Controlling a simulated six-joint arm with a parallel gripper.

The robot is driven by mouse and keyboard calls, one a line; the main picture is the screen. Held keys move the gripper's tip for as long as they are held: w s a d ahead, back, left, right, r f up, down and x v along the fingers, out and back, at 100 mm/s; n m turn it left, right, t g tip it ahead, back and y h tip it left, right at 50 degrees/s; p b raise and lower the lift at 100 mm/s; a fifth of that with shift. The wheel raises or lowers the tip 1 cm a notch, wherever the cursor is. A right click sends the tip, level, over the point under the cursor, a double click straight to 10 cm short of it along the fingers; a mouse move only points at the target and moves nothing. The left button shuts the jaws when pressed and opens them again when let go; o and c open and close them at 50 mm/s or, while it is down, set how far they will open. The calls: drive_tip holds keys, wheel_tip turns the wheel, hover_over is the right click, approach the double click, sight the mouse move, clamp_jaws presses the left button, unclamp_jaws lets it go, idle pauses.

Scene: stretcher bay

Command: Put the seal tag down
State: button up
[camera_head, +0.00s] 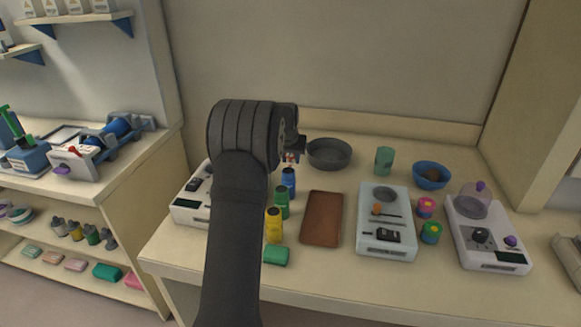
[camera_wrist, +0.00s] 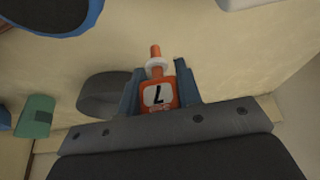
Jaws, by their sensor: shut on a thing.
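The seal tag (camera_wrist: 159,94) is a small orange tag with a white label bearing a black mark like a 7, and an orange stem with a pale collar. My gripper (camera_wrist: 160,85) is shut on it, one blue-grey finger on each side, in the wrist view. In the head view my gripper (camera_head: 292,148) is above the back left of the bench, left of the dark round pan. The tag (camera_head: 291,157) shows there only as a small orange and white patch below the jaws. My arm hides part of the bench's left side.
Blue (camera_head: 288,182), green (camera_head: 281,202) and yellow (camera_head: 274,226) bottles stand in a row near my arm. The pan (camera_head: 329,154), a brown tray (camera_head: 322,219), a green cup (camera_head: 384,161), a blue bowl (camera_head: 431,175) and white devices (camera_head: 386,245) fill the bench. The brown tray looks empty.

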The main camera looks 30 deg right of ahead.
sight(290, 162)
drive_tip(key=shift+f, duration=1.9)
drive_tip(key=shift+f, duration=0.1)
drive_tip(key=o, duration=0.9)
drive_tip(key=shift+o, duration=0.2)
drive_tip(key=v, duration=1.2)
